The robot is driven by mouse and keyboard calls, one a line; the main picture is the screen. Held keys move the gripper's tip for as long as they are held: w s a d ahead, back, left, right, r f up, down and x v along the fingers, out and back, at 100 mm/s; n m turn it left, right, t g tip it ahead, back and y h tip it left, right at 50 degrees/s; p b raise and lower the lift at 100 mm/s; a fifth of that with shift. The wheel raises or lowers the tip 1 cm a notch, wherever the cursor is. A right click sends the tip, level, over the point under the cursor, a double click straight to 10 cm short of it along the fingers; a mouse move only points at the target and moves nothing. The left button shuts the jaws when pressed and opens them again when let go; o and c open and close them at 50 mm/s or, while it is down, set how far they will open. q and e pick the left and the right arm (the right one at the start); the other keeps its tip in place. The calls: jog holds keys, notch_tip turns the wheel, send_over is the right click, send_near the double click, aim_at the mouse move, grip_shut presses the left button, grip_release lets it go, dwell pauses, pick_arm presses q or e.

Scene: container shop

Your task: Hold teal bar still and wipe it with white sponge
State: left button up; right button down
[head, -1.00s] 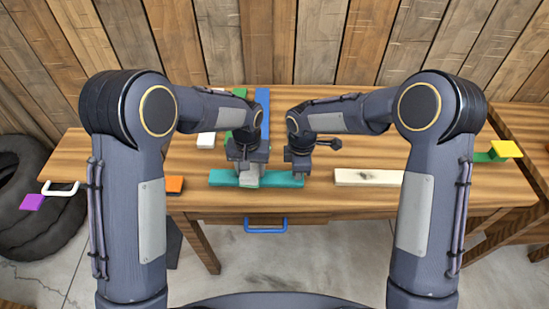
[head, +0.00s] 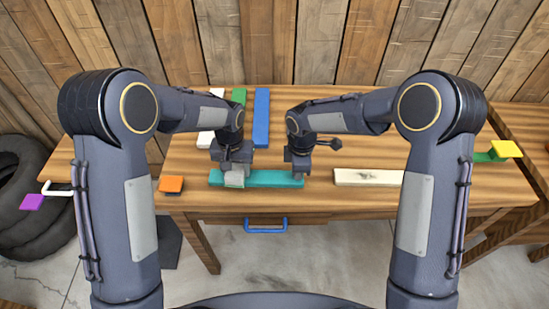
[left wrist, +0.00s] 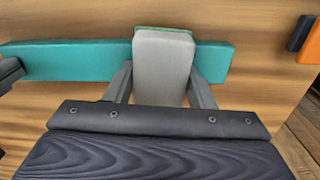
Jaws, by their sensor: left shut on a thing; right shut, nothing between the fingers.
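The teal bar (head: 268,179) lies flat near the table's front edge; it also spans the left wrist view (left wrist: 75,61). My left gripper (head: 234,168) is shut on the white sponge (head: 235,180), which looks pale grey. The sponge (left wrist: 162,62) lies across the bar near its left end in the head view, with a green strip at its far edge. It appears to rest on the bar. My right gripper (head: 300,170) is shut and empty, with its fingertips down at the bar's right end. Whether they touch the bar is hard to tell.
White, green and blue (head: 261,118) bars lie behind my left gripper. A cream bar (head: 368,177) lies to the right. An orange block (head: 171,184) is at the front left. A blue drawer handle (head: 265,226) sticks out below the table's front edge.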

aim_at(252, 176)
pick_arm(q)
jog(key=shift+a+f, duration=0.1)
jog(key=shift+a, duration=1.8)
pick_arm(e)
jog(key=shift+s+f, duration=0.2)
jog(key=shift+f, duration=0.1)
pick_arm(q)
jog(key=shift+s+d+f, duration=0.1)
jog(key=shift+d, duration=1)
jog(key=shift+d+f, duration=0.1)
jog(key=shift+d, duration=2.95)
jog(key=shift+a+r, duration=0.1)
jog(key=shift+r, duration=3.1)
